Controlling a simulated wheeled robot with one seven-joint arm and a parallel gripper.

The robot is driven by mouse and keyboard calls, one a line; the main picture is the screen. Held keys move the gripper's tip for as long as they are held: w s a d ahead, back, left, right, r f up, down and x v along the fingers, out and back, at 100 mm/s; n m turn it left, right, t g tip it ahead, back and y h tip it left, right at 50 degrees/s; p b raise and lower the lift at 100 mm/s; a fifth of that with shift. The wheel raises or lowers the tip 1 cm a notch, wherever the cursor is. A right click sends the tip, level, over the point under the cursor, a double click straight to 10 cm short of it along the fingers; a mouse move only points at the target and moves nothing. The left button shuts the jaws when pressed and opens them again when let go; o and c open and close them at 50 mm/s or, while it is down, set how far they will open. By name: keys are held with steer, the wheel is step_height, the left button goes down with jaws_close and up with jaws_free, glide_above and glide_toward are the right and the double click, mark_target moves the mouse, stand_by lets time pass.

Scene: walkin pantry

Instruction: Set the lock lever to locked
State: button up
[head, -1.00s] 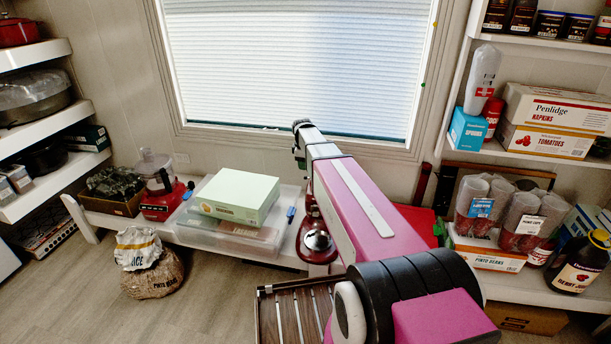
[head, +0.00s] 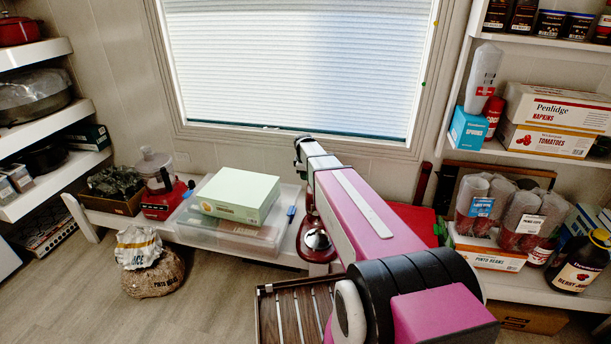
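No lock lever can be made out. A red appliance with a shiny metal part (head: 316,240) stands on the low white bench, mostly hidden behind my pink arm; it could be a mixer, but I cannot tell. My gripper (head: 299,150) is at the far end of the arm, above and behind this appliance in the picture, in front of the wall below the window. It is small and seen from behind, so its fingers and any contact are hidden.
Sacks (head: 150,265) sit on the floor. A slatted wooden rack (head: 288,312) is in front.

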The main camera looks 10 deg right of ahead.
steer(key=shift+w+d, duration=0.25)
steer(key=shift+w, duration=0.4)
steer(key=shift+w+d, duration=0.25)
steer(key=shift+w, duration=0.4)
jaws_close()
steer(key=o, duration=0.8)
jaws_free()
steer(key=shift+s+r, duration=0.1)
steer(key=shift+r, duration=0.05)
steer(key=r, duration=0.3)
steer(key=s+r, duration=0.1)
steer(key=r, duration=0.6)
steer(key=shift+s+a+r, duration=0.2)
steer(key=shift+a, duration=0.15)
